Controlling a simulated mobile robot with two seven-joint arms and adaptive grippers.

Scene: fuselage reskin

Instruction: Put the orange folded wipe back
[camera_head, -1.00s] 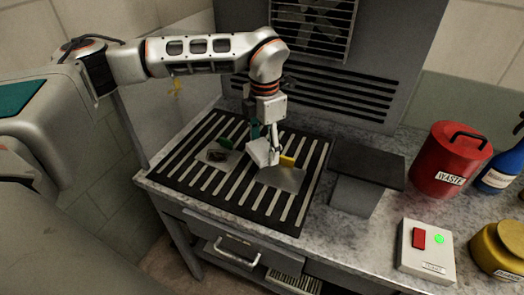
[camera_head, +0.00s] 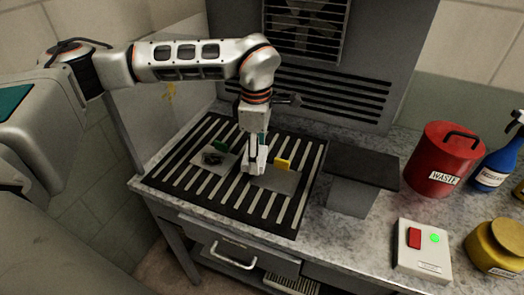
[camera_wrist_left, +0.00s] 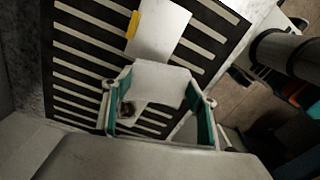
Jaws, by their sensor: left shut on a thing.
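My left gripper (camera_head: 254,160) is shut on a pale, off-white folded piece, which shows between the teal-lined fingers in the left wrist view (camera_wrist_left: 160,84). In the head view it hangs above the slatted black mat (camera_head: 228,192), between two flat plates. The grey plate with a yellow tab (camera_head: 277,180) is just right of it. The plate with a green tab (camera_head: 213,159) is to the left and carries a small dark lump. Whether the held piece touches anything below, I cannot tell. No orange wipe shows clearly. My right gripper is not in view.
A dark raised stand (camera_head: 362,167) is right of the mat. Further right are a red WASTE can (camera_head: 441,160), a blue bottle (camera_head: 494,165), a yellow jar (camera_head: 496,250) and a switch box (camera_head: 424,250). A vented grey panel (camera_head: 330,90) stands behind.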

